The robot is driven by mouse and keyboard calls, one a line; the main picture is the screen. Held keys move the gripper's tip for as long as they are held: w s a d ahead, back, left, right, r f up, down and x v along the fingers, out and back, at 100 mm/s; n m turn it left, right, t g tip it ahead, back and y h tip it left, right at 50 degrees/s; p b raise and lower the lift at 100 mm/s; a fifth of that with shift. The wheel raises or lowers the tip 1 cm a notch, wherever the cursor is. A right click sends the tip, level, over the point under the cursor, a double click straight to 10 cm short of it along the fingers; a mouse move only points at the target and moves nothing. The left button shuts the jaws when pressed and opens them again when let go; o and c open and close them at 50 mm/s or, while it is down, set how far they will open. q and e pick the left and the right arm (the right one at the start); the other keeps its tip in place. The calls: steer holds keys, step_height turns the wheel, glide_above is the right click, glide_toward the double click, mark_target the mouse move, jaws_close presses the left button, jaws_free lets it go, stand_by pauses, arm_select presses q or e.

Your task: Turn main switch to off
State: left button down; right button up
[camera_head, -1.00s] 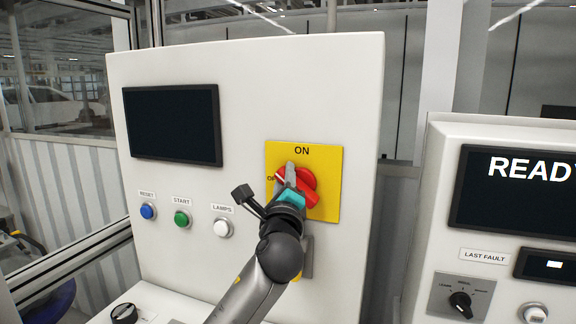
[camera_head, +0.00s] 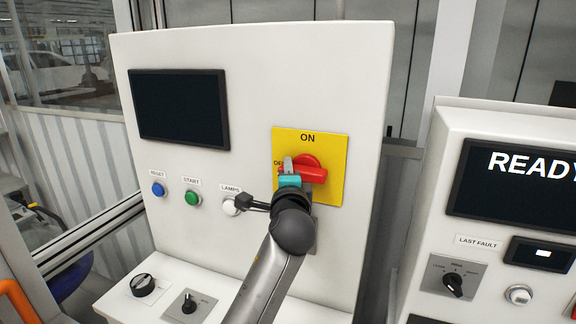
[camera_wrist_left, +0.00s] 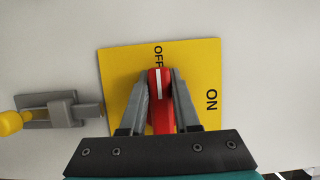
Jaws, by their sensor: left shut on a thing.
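The main switch is a red rotary handle (camera_head: 314,171) on a yellow plate (camera_head: 335,150) on the white panel. The plate has ON at the top and OFF at the left. The handle lies about level in the head view, its white-lined end toward OFF. In the left wrist view the handle (camera_wrist_left: 160,112) stands between the grey fingers, its white line pointing at the OFF lettering. My left gripper (camera_head: 288,165) is shut on the handle, and its fingers and wrist partly hide OFF and the handle's left end. My right gripper is not in view.
Reset (camera_head: 158,189), start (camera_head: 193,198) and lamps (camera_head: 231,207) buttons sit left of my wrist, below a dark screen (camera_head: 180,107). A ledge below carries a black knob (camera_head: 143,285). A second console (camera_head: 480,118) reading READY stands at the right.

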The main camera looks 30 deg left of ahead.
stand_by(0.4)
arm_select(q)
steer(key=c, duration=0.6)
jaws_free()
steer(key=shift+c, duration=0.2)
steer(key=shift+s+d, duration=0.1)
steer(key=b+v, duration=0.2)
steer(key=v, duration=1.3)
